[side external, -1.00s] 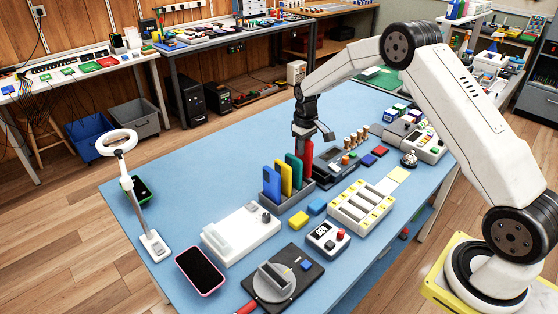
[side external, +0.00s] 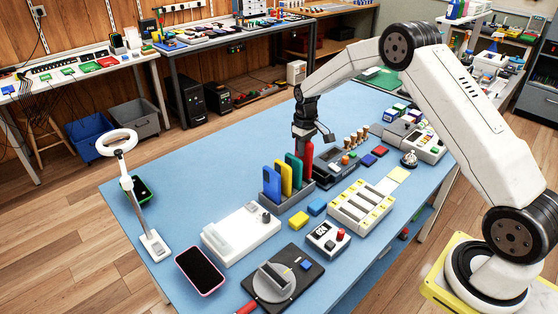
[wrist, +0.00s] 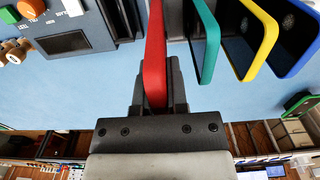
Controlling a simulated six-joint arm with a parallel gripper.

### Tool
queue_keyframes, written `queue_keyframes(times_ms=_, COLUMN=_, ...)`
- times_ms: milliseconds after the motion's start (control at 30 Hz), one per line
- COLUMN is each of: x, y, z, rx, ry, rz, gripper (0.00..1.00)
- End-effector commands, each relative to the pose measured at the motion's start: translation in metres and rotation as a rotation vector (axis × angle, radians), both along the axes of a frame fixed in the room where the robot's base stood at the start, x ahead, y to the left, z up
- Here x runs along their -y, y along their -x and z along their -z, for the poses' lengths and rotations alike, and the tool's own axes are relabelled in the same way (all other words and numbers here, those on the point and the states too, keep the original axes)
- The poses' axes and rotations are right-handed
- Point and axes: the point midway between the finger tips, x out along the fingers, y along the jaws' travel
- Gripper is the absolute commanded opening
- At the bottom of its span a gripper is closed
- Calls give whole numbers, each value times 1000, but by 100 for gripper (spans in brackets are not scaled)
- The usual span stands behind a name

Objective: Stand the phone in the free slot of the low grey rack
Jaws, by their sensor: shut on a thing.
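My gripper (wrist: 157,98) is shut on a red phone (wrist: 155,55), held upright with the fingers on both sides of its upper part. In the side view the red phone (side external: 306,160) is at the right end of the low grey rack (side external: 271,195), beside the teal phone (side external: 292,168). A yellow phone (side external: 285,176) and a blue phone (side external: 271,181) stand upright in the rack. The red phone's lower edge is hidden behind the rack and its phones, so I cannot tell how deep it sits in a slot.
A dark device with a screen (wrist: 75,42) is close beside the red phone on the other side from the rack's phones. A white fixture (side external: 240,234), a yellow-and-white tray (side external: 361,206) and small blocks (side external: 316,207) surround the rack.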

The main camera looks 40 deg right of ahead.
Motion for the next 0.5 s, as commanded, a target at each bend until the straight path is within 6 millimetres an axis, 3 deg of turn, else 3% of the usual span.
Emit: queue_keyframes(times_ms=500, x=0, y=0, z=4, rx=0, ry=0, rz=0, gripper=0)
